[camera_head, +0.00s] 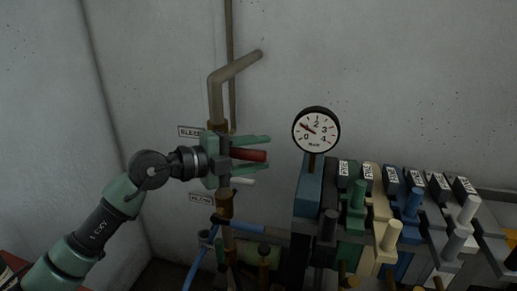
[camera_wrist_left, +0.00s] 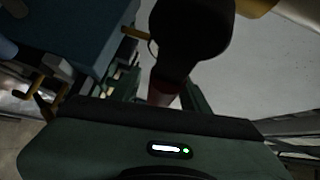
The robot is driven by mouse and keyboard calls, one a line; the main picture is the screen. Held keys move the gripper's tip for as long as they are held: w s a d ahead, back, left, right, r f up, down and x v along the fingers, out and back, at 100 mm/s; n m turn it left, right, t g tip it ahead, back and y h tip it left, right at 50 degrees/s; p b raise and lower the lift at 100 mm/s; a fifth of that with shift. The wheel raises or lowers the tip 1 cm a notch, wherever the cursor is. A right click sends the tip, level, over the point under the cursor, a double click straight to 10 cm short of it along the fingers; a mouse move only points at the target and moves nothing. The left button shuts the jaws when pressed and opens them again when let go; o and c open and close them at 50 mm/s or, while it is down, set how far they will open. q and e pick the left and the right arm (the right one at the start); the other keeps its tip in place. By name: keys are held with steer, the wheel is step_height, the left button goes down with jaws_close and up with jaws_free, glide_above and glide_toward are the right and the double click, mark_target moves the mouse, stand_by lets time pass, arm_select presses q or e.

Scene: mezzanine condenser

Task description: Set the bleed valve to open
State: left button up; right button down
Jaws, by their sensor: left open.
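The bleed valve's red lever (camera_head: 249,155) sticks out to the right from the vertical pipe in the head view, beside a plate reading BLEED (camera_head: 190,132). My left gripper (camera_head: 262,154) is open, with one finger above the red lever and one below it. I cannot tell whether the fingers touch it. The valve body is mostly hidden behind my gripper. In the left wrist view, a red piece (camera_wrist_left: 163,94) shows between the fingers, below a large dark rounded shape. My right gripper is not in view.
A white lever (camera_head: 242,181) sits just below my gripper, near a second plate (camera_head: 201,198). A bent pipe (camera_head: 235,68) rises above. A round gauge (camera_head: 316,130) and a row of coloured blocks with levers (camera_head: 390,210) stand to the right.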

arm_select(q)
steer(key=shift+d, duration=0.1)
jaws_close()
steer(key=shift+f, duration=0.1)
stand_by(1.3)
